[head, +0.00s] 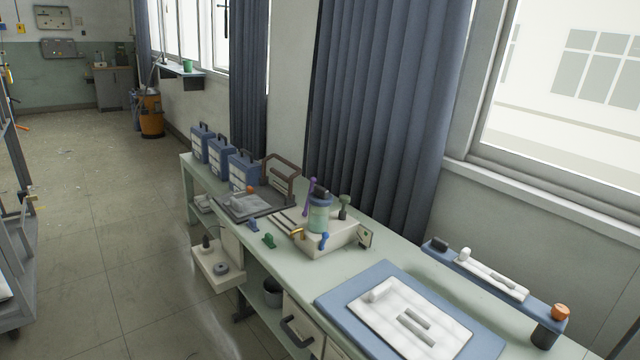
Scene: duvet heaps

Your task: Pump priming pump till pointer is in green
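A pale box-shaped unit (340,243) stands on the long bench under the windows, near the middle of the view. It carries a greenish jar with a blue cap (320,214), a purple upright handle (311,188), a dark knobbed stem (344,205), and blue and orange fittings at its front. A small plate (366,238) sits at its right end; it may be the gauge, but no pointer or green band can be made out. I cannot tell which part is the priming pump's handle. My gripper is not in view.
The bench top (400,258) also holds blue cases (243,171), a grey tray (248,206), a blue mat with a white pad (335,303) and a blue strip (540,306). The floor (110,240) left of the bench is clear.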

